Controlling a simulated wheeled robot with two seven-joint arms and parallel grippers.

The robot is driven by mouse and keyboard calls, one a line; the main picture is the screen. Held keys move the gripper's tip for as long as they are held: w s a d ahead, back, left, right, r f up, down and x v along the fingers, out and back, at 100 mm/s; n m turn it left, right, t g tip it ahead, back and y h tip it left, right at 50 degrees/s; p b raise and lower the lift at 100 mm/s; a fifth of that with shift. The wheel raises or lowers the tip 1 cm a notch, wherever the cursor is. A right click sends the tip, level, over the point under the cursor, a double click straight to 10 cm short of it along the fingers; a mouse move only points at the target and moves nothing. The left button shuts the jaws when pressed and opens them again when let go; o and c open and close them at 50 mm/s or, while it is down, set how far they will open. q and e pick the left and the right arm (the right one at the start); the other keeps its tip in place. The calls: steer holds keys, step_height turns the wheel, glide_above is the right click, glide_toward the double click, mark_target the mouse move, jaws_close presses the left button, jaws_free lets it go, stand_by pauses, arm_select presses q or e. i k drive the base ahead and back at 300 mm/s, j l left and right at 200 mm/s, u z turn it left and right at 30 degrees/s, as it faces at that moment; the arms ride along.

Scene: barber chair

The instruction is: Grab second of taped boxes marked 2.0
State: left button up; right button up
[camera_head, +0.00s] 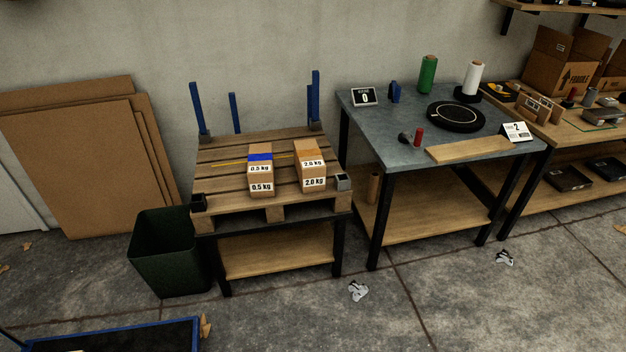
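A cardboard box marked 2.0 kg (311,166) with an orange-brown tape band stands on the right part of a wooden pallet (222,172). The 2.0 kg label shows on its top and on its front face. A second box, marked 0.5 kg (261,174) with a blue tape band, stands to its left, apart from it. No other box marked 2.0 can be made out. Neither of my grippers is in the head view.
The pallet lies on a low table with blue corner posts (315,97). A grey worktable (385,128) to the right holds a round black plate (455,116), a display reading 0 (364,97) and spools. A dark green bin (168,250) stands left. Floor in front is mostly clear.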

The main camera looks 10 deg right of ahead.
mark_target(310, 166)
steer(key=i+l+u, duration=0.4)
steer(key=i+l, duration=0.6)
steer(key=i, duration=0.15)
